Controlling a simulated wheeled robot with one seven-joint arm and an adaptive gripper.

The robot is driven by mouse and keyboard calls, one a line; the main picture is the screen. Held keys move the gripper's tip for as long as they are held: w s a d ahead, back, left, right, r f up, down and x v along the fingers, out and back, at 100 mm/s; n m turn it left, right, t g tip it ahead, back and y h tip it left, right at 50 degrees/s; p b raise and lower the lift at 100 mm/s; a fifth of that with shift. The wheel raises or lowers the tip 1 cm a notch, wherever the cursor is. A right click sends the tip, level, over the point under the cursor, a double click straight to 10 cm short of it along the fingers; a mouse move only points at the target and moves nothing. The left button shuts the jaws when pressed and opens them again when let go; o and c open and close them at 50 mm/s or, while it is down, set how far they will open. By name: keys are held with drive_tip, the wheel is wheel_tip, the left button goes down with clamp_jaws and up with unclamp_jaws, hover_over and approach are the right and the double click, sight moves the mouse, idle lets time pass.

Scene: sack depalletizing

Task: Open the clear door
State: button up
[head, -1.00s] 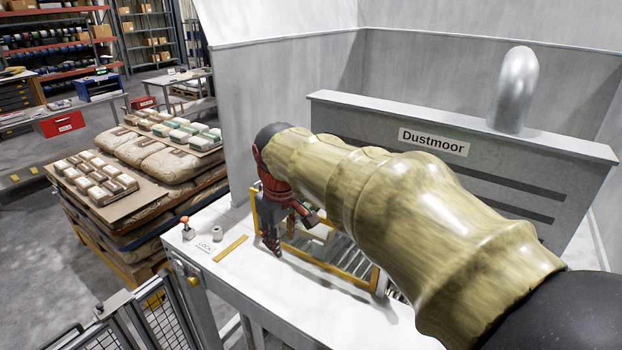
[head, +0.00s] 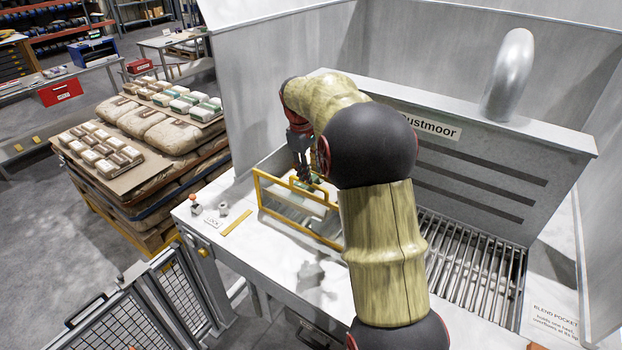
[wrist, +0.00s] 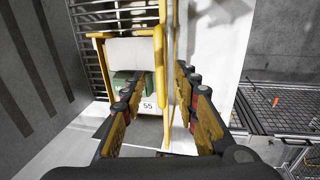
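The clear door (head: 282,208) is a see-through pane in a yellow frame, standing upright on the white worktop in the head view. A yellow handle bar (head: 304,195) shows on it. My gripper (head: 306,178) points down at the upper part of the door, by the handle. In the wrist view my gripper (wrist: 158,85) is open, its fingers apart on either side of a yellow bar (wrist: 160,60) of the door. I cannot tell whether a finger touches it. A green block (wrist: 128,84) and a white label reading 55 show beside the bar.
A slatted metal grate (head: 470,270) lies right of the door, below the grey Dustmoor hood (head: 480,165). A red-topped knob (head: 194,203), a small grey cylinder (head: 223,209) and a LOCK label (head: 212,222) sit left on the worktop. A loaded pallet (head: 150,180) and mesh fence (head: 140,310) stand beyond the worktop.

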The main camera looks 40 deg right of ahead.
drive_tip(key=shift+w+d+f, duration=0.1)
drive_tip(key=shift+d+f, duration=0.15)
drive_tip(key=shift+f, duration=0.95)
drive_tip(key=shift+w+d+f, duration=0.1)
drive_tip(key=shift+d+f, duration=0.1)
drive_tip(key=shift+f, duration=0.95)
drive_tip(key=c, duration=0.4)
drive_tip(key=c, duration=0.3)
clamp_jaws()
